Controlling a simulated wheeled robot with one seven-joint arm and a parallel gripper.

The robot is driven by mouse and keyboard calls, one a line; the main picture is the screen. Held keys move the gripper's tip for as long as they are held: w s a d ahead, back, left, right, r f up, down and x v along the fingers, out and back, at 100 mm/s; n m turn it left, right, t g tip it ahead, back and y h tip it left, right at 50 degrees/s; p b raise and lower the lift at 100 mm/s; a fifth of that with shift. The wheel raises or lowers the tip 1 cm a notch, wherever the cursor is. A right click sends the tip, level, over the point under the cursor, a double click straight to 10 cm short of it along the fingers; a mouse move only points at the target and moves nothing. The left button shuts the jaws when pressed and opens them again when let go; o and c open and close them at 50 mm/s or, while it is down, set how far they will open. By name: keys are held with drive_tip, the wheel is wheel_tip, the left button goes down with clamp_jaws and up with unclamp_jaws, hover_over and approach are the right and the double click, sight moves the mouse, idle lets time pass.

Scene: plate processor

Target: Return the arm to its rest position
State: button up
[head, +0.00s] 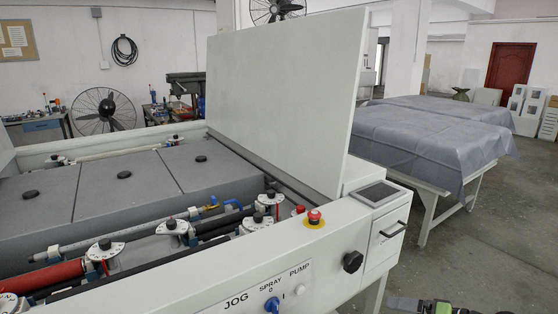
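A dark piece with green and grey parts (436,306) shows at the bottom edge, right of centre. It looks like the end of my arm with my gripper, mostly cut off by the frame. Its fingers cannot be made out, and I see nothing held. It appears over the floor, to the right of the plate processor (335,262). The processor's large pale lid (285,100) stands raised. The rest of my arm is out of view.
The processor's front panel carries a red emergency button (315,217), a black knob (352,262), a blue switch (272,305) and a small screen (378,194). Cloth-covered tables (430,140) stand behind at right. Grey floor (500,245) at the right is clear.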

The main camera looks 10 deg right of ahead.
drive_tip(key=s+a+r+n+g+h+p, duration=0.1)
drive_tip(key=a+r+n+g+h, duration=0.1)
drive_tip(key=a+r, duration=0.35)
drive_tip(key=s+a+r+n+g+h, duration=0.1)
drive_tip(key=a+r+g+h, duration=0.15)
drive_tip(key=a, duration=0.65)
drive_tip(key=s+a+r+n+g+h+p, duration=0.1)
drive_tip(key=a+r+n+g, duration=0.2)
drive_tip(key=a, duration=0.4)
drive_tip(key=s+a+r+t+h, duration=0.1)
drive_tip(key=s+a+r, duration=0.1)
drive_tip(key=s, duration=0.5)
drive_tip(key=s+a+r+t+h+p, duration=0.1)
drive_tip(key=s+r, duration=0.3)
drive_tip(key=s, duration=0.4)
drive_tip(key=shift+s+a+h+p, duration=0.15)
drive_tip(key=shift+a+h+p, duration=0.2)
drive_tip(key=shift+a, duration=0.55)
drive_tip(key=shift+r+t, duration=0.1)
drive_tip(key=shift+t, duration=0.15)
